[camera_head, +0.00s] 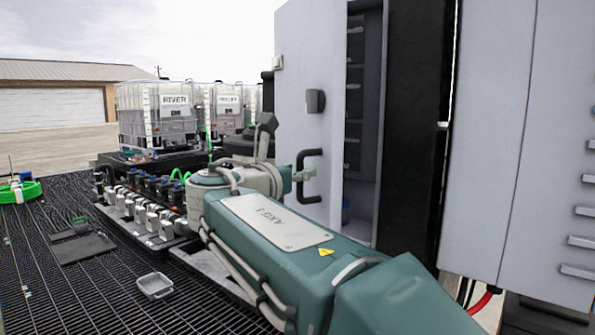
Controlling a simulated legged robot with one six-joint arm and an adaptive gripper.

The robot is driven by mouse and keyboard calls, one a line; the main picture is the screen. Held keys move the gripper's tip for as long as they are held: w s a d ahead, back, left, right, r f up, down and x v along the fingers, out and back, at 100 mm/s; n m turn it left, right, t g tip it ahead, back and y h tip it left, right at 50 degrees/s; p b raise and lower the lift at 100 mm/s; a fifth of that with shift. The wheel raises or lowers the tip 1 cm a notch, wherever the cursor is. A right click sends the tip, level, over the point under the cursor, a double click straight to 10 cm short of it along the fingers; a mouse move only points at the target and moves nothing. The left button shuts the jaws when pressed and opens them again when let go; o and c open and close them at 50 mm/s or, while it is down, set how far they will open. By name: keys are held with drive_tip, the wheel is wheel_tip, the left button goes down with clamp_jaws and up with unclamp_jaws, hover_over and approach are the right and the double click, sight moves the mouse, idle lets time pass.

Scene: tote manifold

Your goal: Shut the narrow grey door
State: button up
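The narrow grey door (298,75) stands open in the middle of the view, swung out from a tall cabinet. It has a black pull handle (309,176) and a small dark latch (315,101) above it. A dark gap with shelves (362,110) shows to the right of the door. My teal arm reaches forward from the lower right. My gripper (299,175) is at the arm's far end, close to the left side of the black handle. I cannot tell whether it touches the handle, and its fingers are too small to read.
The grey cabinet (490,130) fills the right side. A valve manifold (150,213) runs along the left of my arm on dark grating (90,285). A small grey tray (155,285) and a dark plate (82,247) lie on it. White totes (157,112) stand behind.

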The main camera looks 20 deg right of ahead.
drive_tip(key=shift+w+d, duration=0.1)
drive_tip(key=shift+w, duration=0.1)
drive_tip(key=shift+d, duration=0.3)
clamp_jaws()
drive_tip(key=shift+d+n+t+y, duration=0.3)
drive_tip(key=shift+d+y, duration=0.1)
drive_tip(key=shift+d, duration=0.25)
drive_tip(key=w+d+n+t+y, duration=0.1)
drive_tip(key=w+d+n+y, duration=0.1)
drive_tip(key=d, duration=0.7)
drive_tip(key=shift+w+t, duration=0.3)
drive_tip(key=shift+t, duration=0.1)
drive_tip(key=shift+d, duration=0.1)
